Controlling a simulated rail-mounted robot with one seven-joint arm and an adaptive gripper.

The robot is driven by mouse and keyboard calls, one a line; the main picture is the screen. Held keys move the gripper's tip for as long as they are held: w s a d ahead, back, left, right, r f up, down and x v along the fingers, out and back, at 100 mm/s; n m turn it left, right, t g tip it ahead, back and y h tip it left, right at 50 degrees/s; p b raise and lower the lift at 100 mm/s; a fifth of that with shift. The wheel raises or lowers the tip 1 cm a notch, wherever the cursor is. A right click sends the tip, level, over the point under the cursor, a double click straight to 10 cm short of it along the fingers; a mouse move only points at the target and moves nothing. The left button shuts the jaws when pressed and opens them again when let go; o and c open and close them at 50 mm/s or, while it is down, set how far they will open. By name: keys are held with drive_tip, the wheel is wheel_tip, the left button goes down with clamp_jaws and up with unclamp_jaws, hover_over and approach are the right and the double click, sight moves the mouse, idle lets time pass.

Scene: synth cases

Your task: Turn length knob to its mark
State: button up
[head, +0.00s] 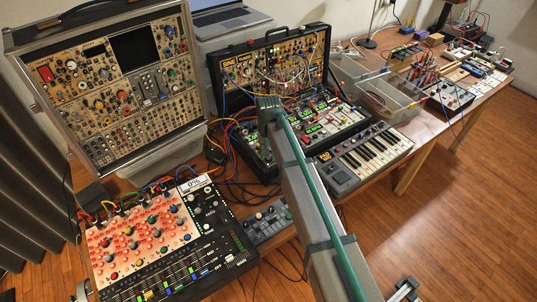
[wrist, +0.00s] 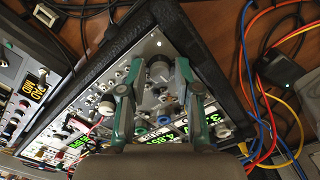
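The modular case with green displays (head: 345,122) lies on the table in the head view. In the wrist view its panel (wrist: 95,75) fills the middle, inside a black rim. My gripper (wrist: 158,74) points at this panel with its two green-grey fingers apart. A dark grey round knob (wrist: 160,70) shows between the fingertips, with a gap visible on each side; contact is not seen. No label or mark is readable, so I cannot tell whether this is the length knob. In the head view my arm hides the gripper and part of the panel.
Red, blue and yellow cables (wrist: 262,105) lie beside the case. An upright synth case (head: 295,62) stands behind it. A small keyboard (head: 362,157) is to its right, and a sequencer with coloured knobs (head: 140,240) is at front left.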

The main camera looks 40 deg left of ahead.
drive_tip(key=shift+r, duration=0.1)
wheel_tip(320, 180, up, 12)
idle(0.6)
idle(0.4)
